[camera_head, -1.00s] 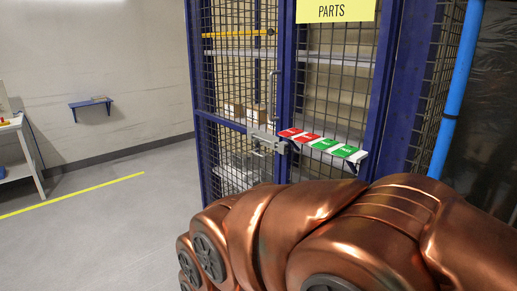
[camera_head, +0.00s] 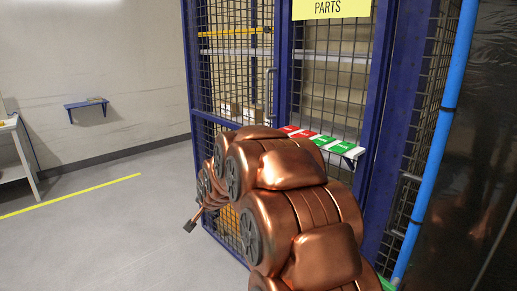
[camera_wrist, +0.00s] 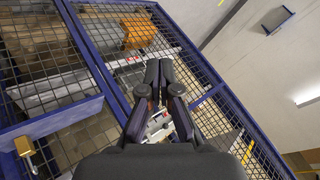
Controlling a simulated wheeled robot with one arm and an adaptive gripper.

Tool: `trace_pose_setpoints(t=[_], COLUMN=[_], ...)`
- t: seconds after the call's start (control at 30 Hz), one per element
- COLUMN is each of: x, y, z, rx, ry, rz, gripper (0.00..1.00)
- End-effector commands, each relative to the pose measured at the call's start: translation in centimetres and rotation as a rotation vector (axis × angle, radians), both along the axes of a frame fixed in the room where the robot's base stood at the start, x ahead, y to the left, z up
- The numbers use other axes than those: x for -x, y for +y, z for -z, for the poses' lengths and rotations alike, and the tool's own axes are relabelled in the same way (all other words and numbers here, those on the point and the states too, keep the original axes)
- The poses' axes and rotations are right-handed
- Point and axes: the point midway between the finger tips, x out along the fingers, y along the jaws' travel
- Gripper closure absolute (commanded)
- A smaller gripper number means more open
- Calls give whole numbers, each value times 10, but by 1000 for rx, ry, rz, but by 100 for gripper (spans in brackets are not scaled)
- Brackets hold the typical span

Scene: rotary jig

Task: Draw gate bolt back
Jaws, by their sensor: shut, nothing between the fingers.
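The gate is a blue-framed mesh door (camera_head: 187,75) with a vertical grey pull handle (camera_head: 271,92). My arm hides the gate bolt in the head view. In the wrist view a pale grey metal piece (camera_wrist: 159,125), likely part of the bolt, shows partly between and behind my fingers. My gripper (camera_wrist: 159,64) is shut and empty, its dark fingertips side by side in front of the mesh. In the head view a dark tip (camera_head: 189,226) shows left of my arm, low before the gate. I cannot tell whether the fingers touch the bolt.
A shelf with red and green cards (camera_head: 341,147) juts from the cage beside my arm. A yellow PARTS sign (camera_head: 330,9) hangs above. A brass padlock (camera_wrist: 25,147) shows at left in the wrist view. A blue pipe (camera_head: 447,100) stands at right.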

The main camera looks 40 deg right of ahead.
Motion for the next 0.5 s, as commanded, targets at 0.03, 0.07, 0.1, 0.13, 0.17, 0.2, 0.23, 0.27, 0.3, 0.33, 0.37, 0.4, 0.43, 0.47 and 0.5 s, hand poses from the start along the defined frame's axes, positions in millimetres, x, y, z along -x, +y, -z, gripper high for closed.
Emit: trace_pose_setpoints(t=[0.03,0.07,0.1,0.13,0.17,0.2,0.23,0.27,0.3,0.33,0.37,0.4,0.43,0.47,0.5], x=[-14,-23,-33,-41,-47,-56,-62,-67,-72,-76,-79,-83,-85,-87,-88], y=[-23,-34,-51,-63,-77,-94,-107,-120,-137,-150,-163,-180,-193,-207,-223], z=[4,3,3,2,0,-3,-2,-4,-5,-5,-5,-8,-9,-9,-9], rx=[-18,-29,-45,-57,-69,-83,-95,-107,-124,-137,-151,-165,-178,-190,-207], ry=[-55,-95,-145,-185,-226,-282,-321,-364,-418,-460,-498,-557,-599,-642,-695], rz=[55,85,126,154,183,217,244,269,302,324,347,372,392,411,434], gripper=[100,100,100,100,100,100,100,100,100,100,100,100,100,100,100])
